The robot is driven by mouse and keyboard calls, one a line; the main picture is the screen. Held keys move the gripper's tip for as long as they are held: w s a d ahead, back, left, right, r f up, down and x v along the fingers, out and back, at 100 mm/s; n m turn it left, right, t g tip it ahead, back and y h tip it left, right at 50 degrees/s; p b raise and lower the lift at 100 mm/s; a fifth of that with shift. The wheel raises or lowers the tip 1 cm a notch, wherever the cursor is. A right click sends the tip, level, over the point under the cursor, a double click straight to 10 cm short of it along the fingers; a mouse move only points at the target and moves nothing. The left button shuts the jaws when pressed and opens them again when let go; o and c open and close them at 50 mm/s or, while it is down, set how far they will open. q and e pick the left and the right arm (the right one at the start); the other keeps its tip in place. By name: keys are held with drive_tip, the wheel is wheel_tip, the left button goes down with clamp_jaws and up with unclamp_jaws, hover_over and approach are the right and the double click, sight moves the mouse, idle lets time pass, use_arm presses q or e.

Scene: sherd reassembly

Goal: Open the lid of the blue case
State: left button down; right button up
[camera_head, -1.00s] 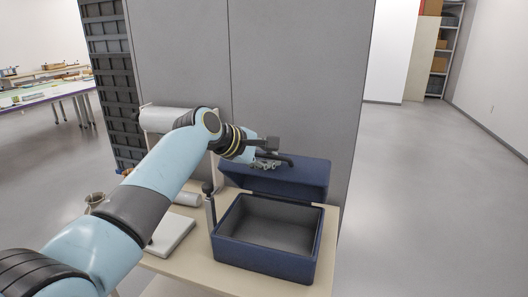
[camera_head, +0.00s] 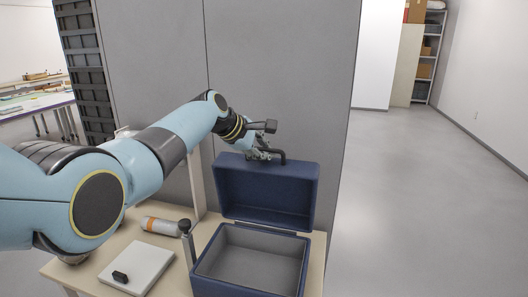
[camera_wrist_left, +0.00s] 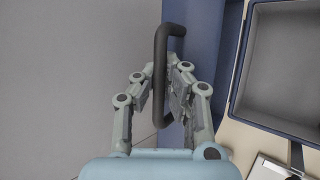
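The blue case (camera_head: 196,284) stands on a pale table with its grey inside bare. Its blue lid (camera_head: 268,192) stands up at the back edge, hollow inner side towards me. My left gripper (camera_head: 262,153) is at the lid's upper edge, at the black handle (camera_head: 283,157). The case's inside (camera_wrist_left: 285,65) shows at the right there. My right gripper is not in view.
On the table (camera_head: 203,228), left of the case, are an upright dark-topped tool (camera_head: 187,243), a banded white cylinder (camera_head: 160,226) and a white slab (camera_head: 150,262) with a small black object (camera_head: 120,277). A grey partition (camera_head: 280,75) rises behind the case. Open floor lies right.

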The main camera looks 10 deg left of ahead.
use_arm(q)
drive_tip(key=shift+w+r, duration=0.15)
drive_tip(key=shift+r, duration=0.05)
drive_tip(key=c, duration=1.7)
unclamp_jaws()
drive_tip(key=o, duration=0.3)
drive_tip(key=shift+f, duration=0.1)
drive_tip(key=v, duration=1.2)
